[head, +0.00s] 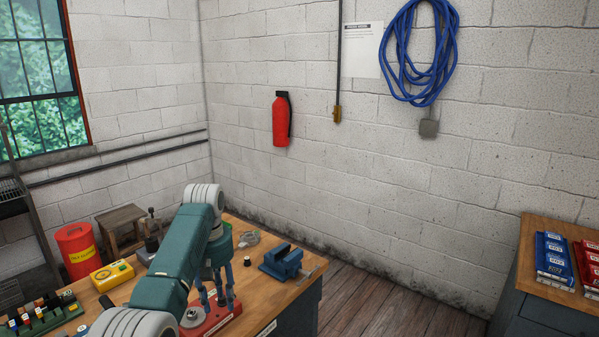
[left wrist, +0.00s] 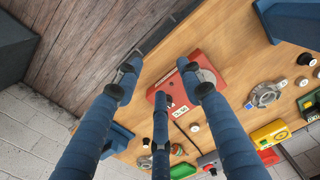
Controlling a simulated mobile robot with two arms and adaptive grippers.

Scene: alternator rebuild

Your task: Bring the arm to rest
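My left arm (head: 177,252) reaches in from the bottom of the head view, over the wooden workbench (head: 307,287). My left gripper (head: 217,298) points down over a red fixture (head: 218,318) on the bench. The left wrist view shows the gripper (left wrist: 162,80) with its blue fingers spread apart and nothing between them. The red fixture also shows beyond the fingers there (left wrist: 208,67), apparently below them. The arm hides part of the bench. My right gripper is not in view.
A blue vise (head: 281,262) stands at the bench's right side. A yellow meter (head: 112,275) and a green tray of small parts (head: 45,316) lie left of the arm. A red can (head: 77,250) and a wooden stool (head: 121,228) stand behind. A cabinet (head: 560,296) is at right.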

